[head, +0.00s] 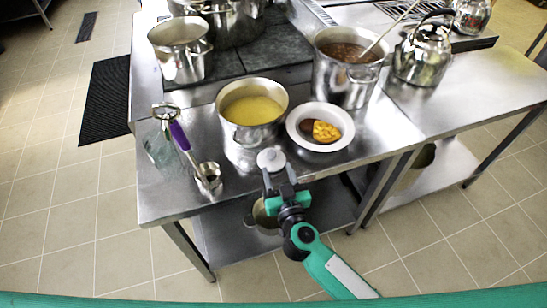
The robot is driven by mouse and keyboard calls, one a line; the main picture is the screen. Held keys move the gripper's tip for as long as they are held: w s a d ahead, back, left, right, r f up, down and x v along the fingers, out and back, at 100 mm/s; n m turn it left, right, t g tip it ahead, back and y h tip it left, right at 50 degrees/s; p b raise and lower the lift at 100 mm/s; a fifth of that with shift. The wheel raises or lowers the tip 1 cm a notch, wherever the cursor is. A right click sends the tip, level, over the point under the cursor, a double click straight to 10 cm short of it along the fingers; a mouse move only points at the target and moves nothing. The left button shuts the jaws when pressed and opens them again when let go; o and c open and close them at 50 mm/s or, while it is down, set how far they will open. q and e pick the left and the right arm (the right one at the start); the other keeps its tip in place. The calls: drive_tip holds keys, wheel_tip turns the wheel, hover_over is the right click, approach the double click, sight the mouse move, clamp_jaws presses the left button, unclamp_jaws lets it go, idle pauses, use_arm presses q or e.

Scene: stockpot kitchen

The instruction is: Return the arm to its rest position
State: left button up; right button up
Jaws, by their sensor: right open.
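My right arm (335,270), green and black, comes in from the lower right and reaches toward the front edge of the steel table (190,205). Its gripper (278,172) is open at that edge, with its fingers pointing away from me. A small round white-topped item (270,157) stands on the table just beyond the fingertips. It looks apart from the fingers, but contact cannot be ruled out. My left gripper is not in view.
Close by are a pot of yellow liquid (253,110), a white bowl (345,116) with brown and orange food, and a purple-handled ladle (183,140). A pot of brown stew (345,75) and a kettle (421,65) stand behind. The floor (440,240) at right is clear.

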drive_tip(key=shift+v, duration=2.2)
